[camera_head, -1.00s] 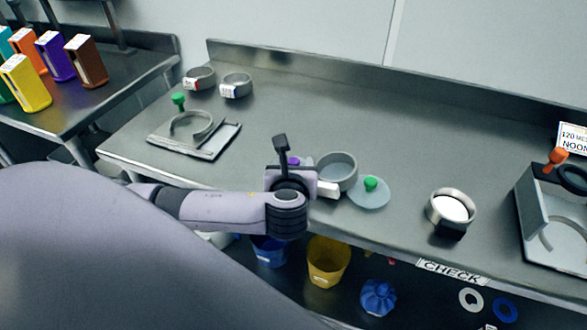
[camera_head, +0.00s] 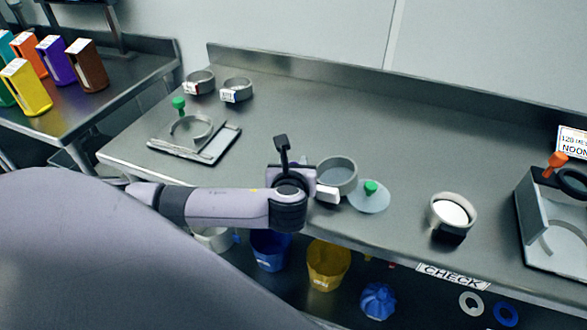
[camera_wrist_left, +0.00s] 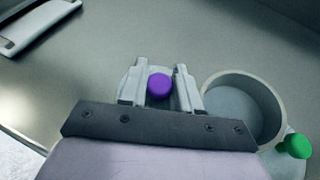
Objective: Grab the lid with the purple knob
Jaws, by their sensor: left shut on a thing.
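The purple knob (camera_wrist_left: 159,85) of the lid shows in the left wrist view between the two fingers of my left gripper (camera_wrist_left: 159,92). The fingers are shut on the knob. Part of the pale lid (camera_wrist_left: 133,82) shows around and behind the fingers; the rest is hidden by the gripper. In the head view my left gripper (camera_head: 308,184) is low over the table's front edge, and it hides the purple knob. My right gripper is not in view.
A grey sieve ring (camera_head: 337,176) stands right beside my gripper, with a green-knobbed lid (camera_head: 370,197) to its right. A bowl of white powder (camera_head: 453,213) is farther right. A metal stand (camera_head: 196,142) is at the left. The table's back middle is clear.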

